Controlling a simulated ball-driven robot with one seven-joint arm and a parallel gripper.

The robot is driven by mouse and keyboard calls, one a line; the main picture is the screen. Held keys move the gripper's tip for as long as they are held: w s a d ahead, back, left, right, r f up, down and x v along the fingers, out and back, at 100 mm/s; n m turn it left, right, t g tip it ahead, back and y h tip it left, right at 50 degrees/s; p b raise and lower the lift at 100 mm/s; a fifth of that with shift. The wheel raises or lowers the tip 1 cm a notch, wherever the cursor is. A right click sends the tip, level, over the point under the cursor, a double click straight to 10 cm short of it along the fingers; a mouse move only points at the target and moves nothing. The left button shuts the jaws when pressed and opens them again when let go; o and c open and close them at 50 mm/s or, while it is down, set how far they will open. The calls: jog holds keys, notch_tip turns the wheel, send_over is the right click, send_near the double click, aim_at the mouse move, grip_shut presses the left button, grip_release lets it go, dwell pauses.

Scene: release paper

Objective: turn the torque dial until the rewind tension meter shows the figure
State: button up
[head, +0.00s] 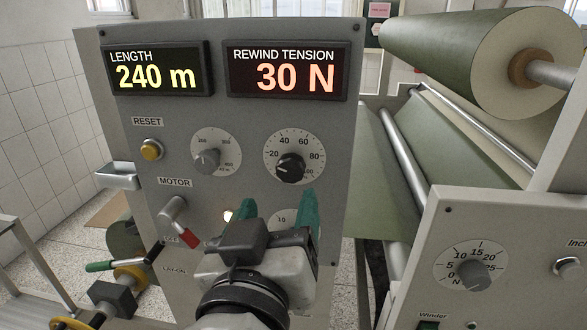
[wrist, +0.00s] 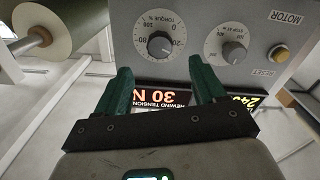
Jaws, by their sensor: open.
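The torque dial (head: 290,168) is a black knob on a white percent scale, right of centre on the grey panel. In the wrist view the torque dial (wrist: 160,45) appears upside down, just beyond and between the fingertips. The rewind tension meter (head: 286,72) reads 30 N in orange; it is partly visible in the wrist view (wrist: 155,97), behind the fingers. My gripper (head: 277,205) is open, its green fingers apart and empty, below the torque dial in the head view. It also shows in the wrist view (wrist: 162,70). The knob's exact setting is too small to read.
A grey-knobbed dial (head: 207,161) is left of the torque dial. A yellow reset button (head: 151,150), red-tipped motor switch (head: 178,218) and length display (head: 156,70) reading 240 m share the panel. A paper roll (head: 520,62) and another panel with a dial (head: 474,273) stand right.

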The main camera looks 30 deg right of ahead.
aim_at(290, 175)
jog(key=p+x, duration=0.2)
jog(key=x, duration=0.8)
jog(key=shift+p, duration=0.3)
jog(key=c, duration=1)
jog(key=shift+f, duration=0.1)
jog(key=shift+c, duration=0.2)
jog(key=shift+b, duration=0.4)
